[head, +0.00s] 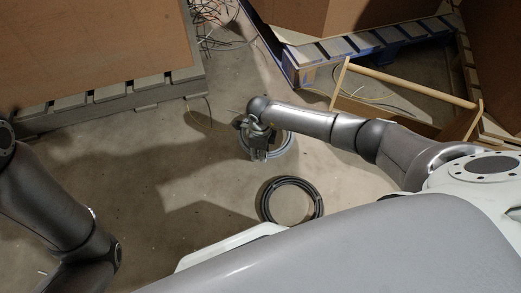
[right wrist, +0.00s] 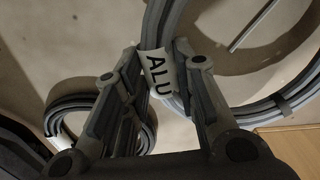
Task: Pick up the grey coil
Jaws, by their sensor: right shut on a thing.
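The grey coil (head: 287,148) is a ring of cable at the right gripper in the head view. In the right wrist view the grey coil (right wrist: 225,112) fills the upper right, with a white tag (right wrist: 159,74) reading "ALU" between the fingers. My right gripper (head: 259,154) points down over the coil's left side. In the right wrist view, the right gripper (right wrist: 160,58) has its fingers on both sides of the tagged part, shut on it. A shadow shows inside the ring; its height above the floor is unclear. My left arm shows at left, its gripper out of view.
A dark coil (head: 265,203) lies on the floor just below the grey one. A wooden carrier (head: 408,86) with thin cables stands at right. A pallet (head: 120,92) with a brown box is at upper left. Loose wires (head: 213,12) lie at the top. The middle-left floor is clear.

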